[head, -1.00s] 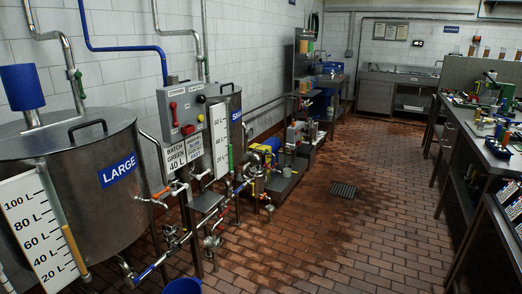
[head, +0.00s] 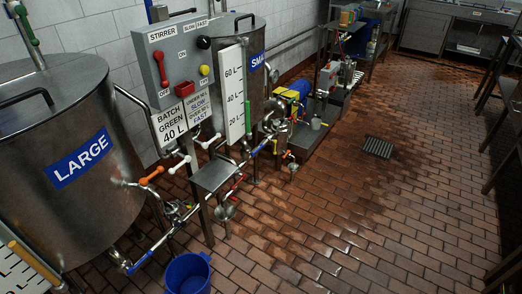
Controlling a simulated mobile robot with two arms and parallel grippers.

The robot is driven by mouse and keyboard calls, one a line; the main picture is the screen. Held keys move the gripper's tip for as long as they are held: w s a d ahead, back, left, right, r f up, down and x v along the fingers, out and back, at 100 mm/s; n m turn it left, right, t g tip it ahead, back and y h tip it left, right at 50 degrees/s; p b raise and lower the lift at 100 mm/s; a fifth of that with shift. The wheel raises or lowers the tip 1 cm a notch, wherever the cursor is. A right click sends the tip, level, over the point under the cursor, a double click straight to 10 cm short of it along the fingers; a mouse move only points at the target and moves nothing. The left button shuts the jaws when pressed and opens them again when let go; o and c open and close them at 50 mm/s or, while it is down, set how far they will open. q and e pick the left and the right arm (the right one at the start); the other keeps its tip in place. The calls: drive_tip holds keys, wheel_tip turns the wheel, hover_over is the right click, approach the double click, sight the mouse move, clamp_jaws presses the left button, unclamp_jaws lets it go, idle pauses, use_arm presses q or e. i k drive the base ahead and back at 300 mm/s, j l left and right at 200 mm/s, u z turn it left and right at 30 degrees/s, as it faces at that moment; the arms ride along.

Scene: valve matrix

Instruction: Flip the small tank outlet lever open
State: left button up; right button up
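The small steel tank (head: 275,88), with a partly hidden blue label, stands behind the grey control box and a white level scale (head: 232,95). Pipes and valves (head: 268,140) cluster at its lower front. A red handle (head: 238,181) shows low on the pipework in front of it. I cannot tell which handle is the small tank's outlet lever, or its position. White levers (head: 180,164) and an orange lever (head: 152,176) sit further left, nearer the large tank. Neither of my grippers is in view.
The large tank (head: 100,205) fills the left. The control box (head: 172,65) and a small metal shelf (head: 215,176) stand between the tanks. A blue bucket (head: 187,275) is on the floor. Wet brick floor (head: 350,220) is clear to the right, with a drain grate (head: 378,147).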

sight(262, 145)
drive_tip(key=i+j, duration=0.15)
drive_tip(key=i, duration=0.35)
drive_tip(key=i+j+z, duration=0.1)
drive_tip(key=i, duration=0.4)
drive_tip(key=i+l, duration=0.3)
drive_tip(key=i+l+u, duration=0.15)
drive_tip(key=i+l, duration=0.15)
drive_tip(key=l, duration=0.15)
drive_tip(key=i+l, duration=0.3)
drive_tip(key=l, duration=0.15)
drive_tip(key=i+l+u, duration=0.1)
drive_tip(key=i+l, duration=0.2)
drive_tip(key=i+l+u, duration=0.1)
drive_tip(key=i+l, duration=0.15)
drive_tip(key=l, duration=0.3)
